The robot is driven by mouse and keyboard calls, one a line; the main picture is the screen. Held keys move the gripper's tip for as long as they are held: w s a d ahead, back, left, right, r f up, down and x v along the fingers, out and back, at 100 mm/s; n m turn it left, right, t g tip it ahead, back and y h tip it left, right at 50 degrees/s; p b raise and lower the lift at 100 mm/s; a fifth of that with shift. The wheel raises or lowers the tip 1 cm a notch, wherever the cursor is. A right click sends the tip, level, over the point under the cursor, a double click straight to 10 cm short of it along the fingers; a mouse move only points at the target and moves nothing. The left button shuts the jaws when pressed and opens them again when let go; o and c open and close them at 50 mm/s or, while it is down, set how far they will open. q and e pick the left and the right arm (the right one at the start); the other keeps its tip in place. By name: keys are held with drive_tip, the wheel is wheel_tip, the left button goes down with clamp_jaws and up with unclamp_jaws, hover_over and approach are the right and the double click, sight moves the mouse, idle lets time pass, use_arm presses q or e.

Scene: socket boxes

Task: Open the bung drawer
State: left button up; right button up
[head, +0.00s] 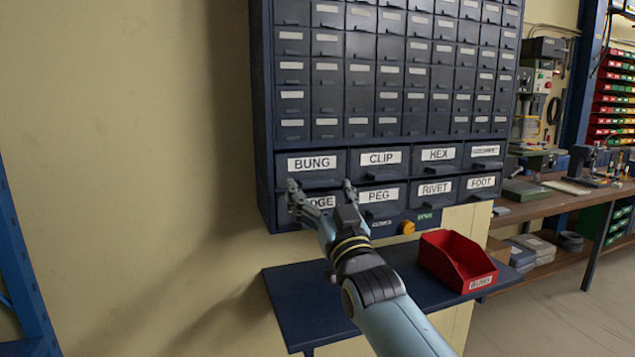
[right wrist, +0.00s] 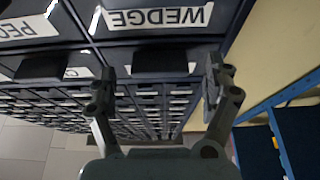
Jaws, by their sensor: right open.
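The bung drawer (head: 335,160) is a dark drawer with a white BUNG label, at the left of the upper row of large drawers in the cabinet. Its front looks flush with its neighbours, so it appears shut. My right gripper (head: 320,187) is open and empty, just in front of the drawer's lower edge and above the WEDGE label. In the right wrist view, which is upside down, a dark handle (right wrist: 160,62) lies between the spread fingers (right wrist: 158,82), with a sliver of white label behind it. Contact cannot be told. My left gripper is not in view.
The wedge drawer (right wrist: 158,17) is directly below, partly hidden by my gripper in the head view. The clip drawer (head: 380,158) is to the right. A shelf (head: 305,305) juts out below the cabinet, bearing a red bin (head: 450,258). Bare wall lies to the left.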

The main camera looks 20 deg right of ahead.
drive_tip(key=shift+x, duration=0.9)
drive_tip(key=shift+c, duration=0.4)
